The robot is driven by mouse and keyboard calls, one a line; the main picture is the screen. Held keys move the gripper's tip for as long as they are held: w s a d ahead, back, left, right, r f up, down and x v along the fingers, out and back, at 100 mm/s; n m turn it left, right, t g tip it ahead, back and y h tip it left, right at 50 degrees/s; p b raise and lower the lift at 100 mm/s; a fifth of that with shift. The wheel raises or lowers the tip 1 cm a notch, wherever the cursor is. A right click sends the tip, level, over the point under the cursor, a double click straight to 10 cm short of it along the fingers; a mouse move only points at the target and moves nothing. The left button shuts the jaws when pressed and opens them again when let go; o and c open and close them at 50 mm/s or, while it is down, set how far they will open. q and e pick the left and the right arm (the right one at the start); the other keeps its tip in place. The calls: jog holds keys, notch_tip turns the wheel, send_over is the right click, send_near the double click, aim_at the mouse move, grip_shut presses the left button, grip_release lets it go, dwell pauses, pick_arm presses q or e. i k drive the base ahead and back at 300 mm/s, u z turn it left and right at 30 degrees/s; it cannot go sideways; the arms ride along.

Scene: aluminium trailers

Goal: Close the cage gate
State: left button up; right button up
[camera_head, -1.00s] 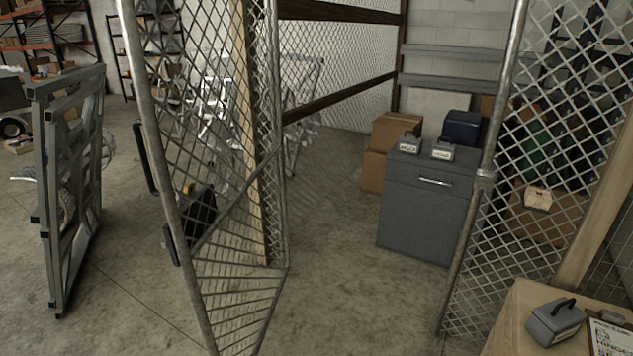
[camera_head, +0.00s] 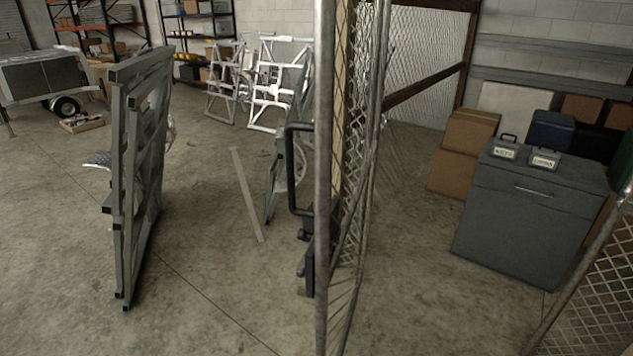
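The cage gate (camera_head: 365,200) is a wire-mesh panel in a grey tube frame, seen nearly edge-on in the middle of the head view. It stands open, swung out toward me. Its near upright tube (camera_head: 322,180) runs the full height of the picture. A black pull handle (camera_head: 291,170) and a dark latch box (camera_head: 308,268) sit on its left face. The fixed mesh panel (camera_head: 600,295) with its slanting post is at the lower right, and the opening lies between it and the gate. Neither of my grippers shows.
A grey cabinet (camera_head: 525,215) with two labelled boxes stands inside the cage, beside stacked cardboard boxes (camera_head: 463,150). Upright aluminium frames (camera_head: 140,170) stand at left. A flat bar (camera_head: 246,195) lies on the floor. Floor between frames and gate is mostly clear.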

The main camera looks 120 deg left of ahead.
aim_at(322, 256)
jog(key=k, duration=1.8)
jog(key=u, duration=2.85)
jog(key=i, duration=0.5)
jog(key=z, duration=0.4)
jog(key=k, duration=0.4)
jog(key=u, duration=0.05)
